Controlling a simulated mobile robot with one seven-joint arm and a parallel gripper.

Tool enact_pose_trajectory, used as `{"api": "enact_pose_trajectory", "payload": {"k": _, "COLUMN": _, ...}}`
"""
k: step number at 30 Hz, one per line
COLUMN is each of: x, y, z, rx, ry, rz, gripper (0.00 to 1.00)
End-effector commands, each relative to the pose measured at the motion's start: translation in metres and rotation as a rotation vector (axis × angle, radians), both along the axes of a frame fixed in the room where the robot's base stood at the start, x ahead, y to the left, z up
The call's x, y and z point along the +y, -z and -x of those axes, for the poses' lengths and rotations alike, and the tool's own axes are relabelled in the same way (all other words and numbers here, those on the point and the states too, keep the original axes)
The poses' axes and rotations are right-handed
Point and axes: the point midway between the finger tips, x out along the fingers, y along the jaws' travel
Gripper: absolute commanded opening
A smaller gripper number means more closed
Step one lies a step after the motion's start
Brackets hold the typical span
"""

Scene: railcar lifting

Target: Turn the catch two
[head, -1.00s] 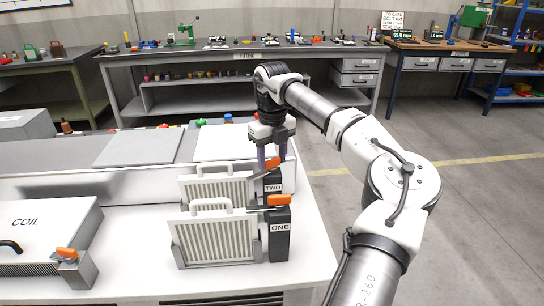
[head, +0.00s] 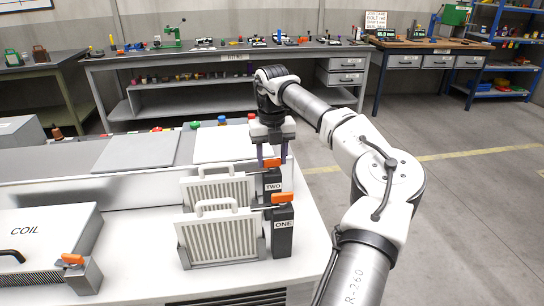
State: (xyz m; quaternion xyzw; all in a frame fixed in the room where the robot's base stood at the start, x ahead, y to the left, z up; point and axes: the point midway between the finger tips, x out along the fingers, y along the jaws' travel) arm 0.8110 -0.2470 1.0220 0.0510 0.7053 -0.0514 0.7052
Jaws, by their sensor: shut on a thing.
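Catch two is an orange lever (head: 272,163) on top of a dark post (head: 270,181) labelled TWO, at the right end of the rear white filter panel (head: 220,187). My gripper (head: 272,162) points down from above and is shut on this orange lever, with a finger on either side of it. Catch one, an orange lever (head: 282,197) on the post (head: 282,232) labelled ONE, stands in front, beside the front slatted filter panel (head: 218,238). My gripper is apart from catch one.
A COIL box (head: 45,238) with another orange catch (head: 73,259) is at the front left. Flat grey and white plates (head: 137,151) lie behind the panels. Benches (head: 235,60) with tools stand at the back. The floor to the right is clear.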

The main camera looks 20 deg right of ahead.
Motion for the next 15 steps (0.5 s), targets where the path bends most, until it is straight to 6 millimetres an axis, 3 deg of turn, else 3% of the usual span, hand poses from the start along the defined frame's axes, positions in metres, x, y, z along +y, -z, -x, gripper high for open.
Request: {"api": "enact_pose_trajectory", "payload": {"k": 15, "x": 0.0002, "y": 0.0007, "z": 0.0004, "rx": 0.003, "ry": 0.071, "rz": -0.001, "gripper": 0.06}}
